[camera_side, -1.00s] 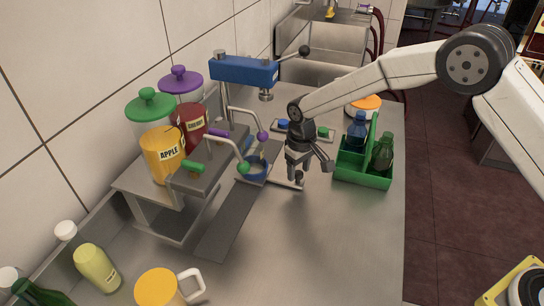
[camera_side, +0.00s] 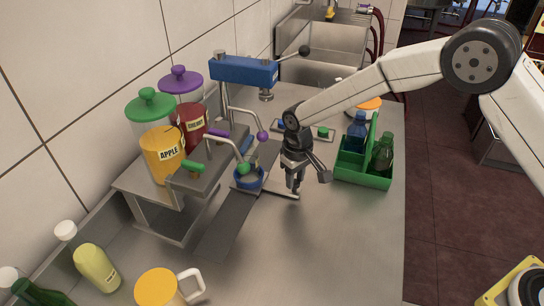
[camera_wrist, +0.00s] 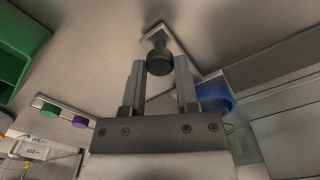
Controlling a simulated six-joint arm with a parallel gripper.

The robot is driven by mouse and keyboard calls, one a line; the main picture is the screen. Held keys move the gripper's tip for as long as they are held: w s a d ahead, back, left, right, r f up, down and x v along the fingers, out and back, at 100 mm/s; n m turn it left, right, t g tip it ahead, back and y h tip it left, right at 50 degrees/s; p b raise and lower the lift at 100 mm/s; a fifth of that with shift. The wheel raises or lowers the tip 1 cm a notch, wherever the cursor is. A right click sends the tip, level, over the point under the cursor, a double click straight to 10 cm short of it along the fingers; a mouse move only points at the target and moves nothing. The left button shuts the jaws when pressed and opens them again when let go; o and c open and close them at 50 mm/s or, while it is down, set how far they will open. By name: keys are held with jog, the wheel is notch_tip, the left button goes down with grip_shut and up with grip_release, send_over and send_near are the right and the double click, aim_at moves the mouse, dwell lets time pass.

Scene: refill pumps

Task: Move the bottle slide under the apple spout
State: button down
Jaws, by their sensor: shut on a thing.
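The bottle slide, a blue ring-shaped holder (camera_side: 249,180), sits on a dark rail (camera_side: 228,222), and its light handle bar (camera_side: 279,192) reaches right to my gripper (camera_side: 294,188). My gripper points down and is shut on the slide's dark knob (camera_wrist: 160,63), which shows between the fingers in the wrist view. The blue holder also shows right of the fingers there (camera_wrist: 215,96). The apple spout (camera_side: 243,168) is the bent tube with the green ball end, from the yellow APPLE jar (camera_side: 162,155). In the side view the holder lies just below that green end. I cannot tell whether the holder contains anything.
The purple-tipped spout (camera_side: 262,136) of the CHERRY jar (camera_side: 190,117) is farther back, near a blue press (camera_side: 244,70). A green caddy with bottles (camera_side: 365,178) stands close right of my gripper. A yellow mug (camera_side: 160,287) is in front. The counter front-right is clear.

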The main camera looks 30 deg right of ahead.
jog(key=shift+s+a, duration=1)
jog(key=shift+s+a, duration=2.1)
jog(key=shift+s+a, duration=2.45)
jog(key=shift+c, duration=1.4)
grip_release()
jog(key=shift+r, duration=0.1)
